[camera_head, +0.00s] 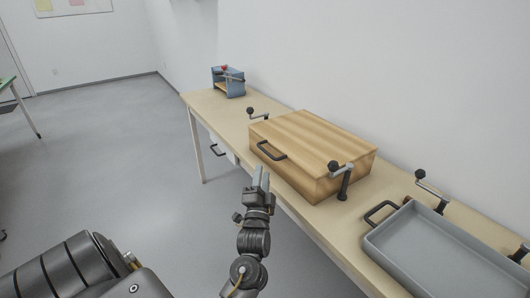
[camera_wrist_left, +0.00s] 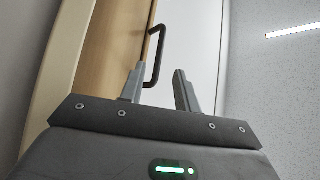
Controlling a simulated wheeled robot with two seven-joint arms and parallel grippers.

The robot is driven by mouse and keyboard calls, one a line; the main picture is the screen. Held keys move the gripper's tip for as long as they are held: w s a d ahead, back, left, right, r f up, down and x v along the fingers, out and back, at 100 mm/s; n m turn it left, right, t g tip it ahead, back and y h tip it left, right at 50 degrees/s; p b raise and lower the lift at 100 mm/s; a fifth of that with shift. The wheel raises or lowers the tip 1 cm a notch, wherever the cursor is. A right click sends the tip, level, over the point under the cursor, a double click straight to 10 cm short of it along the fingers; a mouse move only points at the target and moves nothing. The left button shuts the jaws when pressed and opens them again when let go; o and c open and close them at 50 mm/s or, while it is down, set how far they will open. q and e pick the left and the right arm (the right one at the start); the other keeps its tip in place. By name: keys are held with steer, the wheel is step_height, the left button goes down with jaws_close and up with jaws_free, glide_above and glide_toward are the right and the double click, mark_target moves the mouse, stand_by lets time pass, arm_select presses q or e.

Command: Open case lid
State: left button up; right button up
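A wooden case (camera_head: 318,150) sits on the table with its lid shut. A black bar handle (camera_head: 270,151) is on its front; it also shows in the left wrist view (camera_wrist_left: 155,70), attached to the brown wood. My left gripper (camera_head: 262,174) is in front of the case, just short of the handle and a little below it in the head view. Its two grey fingers (camera_wrist_left: 159,76) are apart with nothing held. In the left wrist view the handle appears between the fingertips, seemingly just beyond them. My right gripper is not in view.
A grey tray (camera_head: 435,253) with a black handle lies at the table's right end. Black clamp-like posts (camera_head: 345,182) stand near the case. A blue holder (camera_head: 228,82) stands at the far end of the tan table (camera_head: 208,105). The floor at left is clear.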

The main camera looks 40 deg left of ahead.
mark_target(265, 150)
arm_select(q)
steer(key=x, duration=0.9)
jaws_close()
